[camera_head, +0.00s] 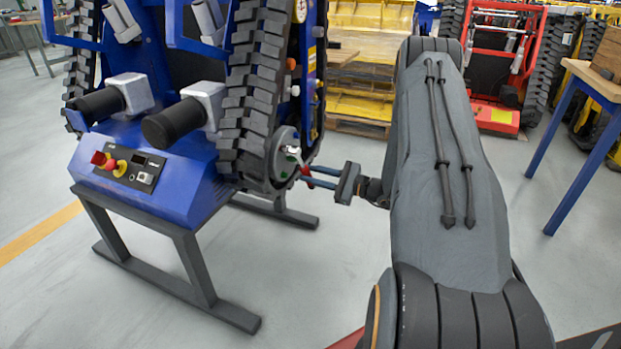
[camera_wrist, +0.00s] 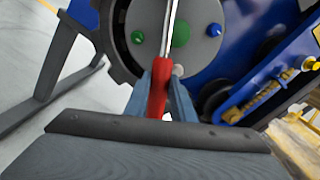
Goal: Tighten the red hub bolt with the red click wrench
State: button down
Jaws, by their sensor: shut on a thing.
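The red click wrench (camera_wrist: 159,88) has a red handle and a bright steel shaft. My gripper (camera_wrist: 161,84) is shut on the red handle, with one finger on each side. The shaft runs up across the face of the grey round hub (camera_wrist: 207,52) and leaves the wrist view at the top. I cannot make out the red hub bolt; the wrench head is out of the wrist view. In the head view my gripper (camera_head: 308,177) is beside the hub (camera_head: 284,142) at the carrier's lower right.
The hub belongs to a blue tracked carrier (camera_head: 190,151) on a dark steel stand (camera_head: 190,262). Its rubber track (camera_head: 250,95) is close to the hub. A blue-legged table (camera_head: 572,140) stands at right, and a red carrier (camera_head: 500,60) behind. Grey floor is clear around the stand.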

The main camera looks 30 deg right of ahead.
jog(key=shift+w+d+r+n, duration=0.4)
jog(key=shift+d+r+n, duration=0.15)
jog(key=shift+n, duration=0.2)
jog(key=shift+w+d+r+n, duration=0.4)
jog(key=shift+d+r+n, duration=0.1)
jog(key=shift+n, duration=0.25)
jog(key=shift+s+a+f+m, duration=0.3)
jog(key=shift+a+f+m, duration=0.15)
jog(key=shift+m, duration=0.15)
jog(key=shift+f, duration=0.1)
jog(key=shift+s+a+f+m, duration=0.3)
jog(key=shift+s+a+m, duration=0.1)
jog(key=shift+m, duration=0.2)
jog(key=shift+s+a+f+m+p, duration=0.35)
jog(key=shift+a+m, duration=0.1)
jog(key=shift+m, duration=0.15)
